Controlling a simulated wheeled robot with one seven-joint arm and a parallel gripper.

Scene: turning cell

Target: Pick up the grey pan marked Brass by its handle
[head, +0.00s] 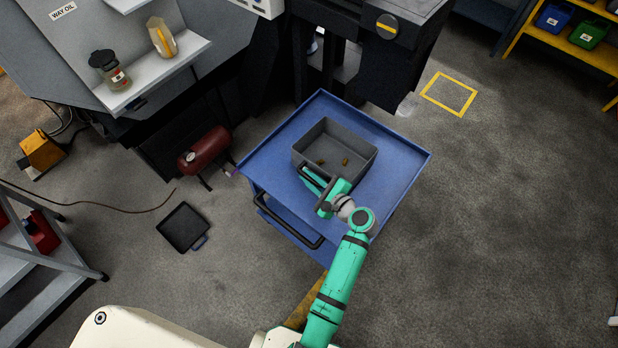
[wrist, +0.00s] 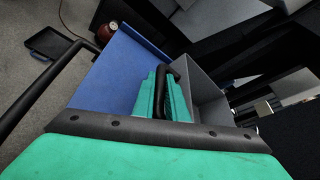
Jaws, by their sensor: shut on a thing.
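The grey pan (head: 349,138) sits on the top of a blue cart (head: 405,165). Several small brass-coloured bits lie in it. No Brass marking is readable from here. Its dark handle is on the near left side; in the wrist view the handle (wrist: 160,98) runs between my green fingers, and the pan wall (wrist: 208,92) is just to the right. My gripper (head: 314,181) is shut on this handle. The pan looks level, and I cannot tell any gap between it and the cart top.
The cart's black push bar (head: 285,222) is at its near left edge. A dark tray (head: 184,227) and a red tank (head: 205,150) are on the floor to the left. A large machine (head: 215,85) stands behind. The floor to the right is clear.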

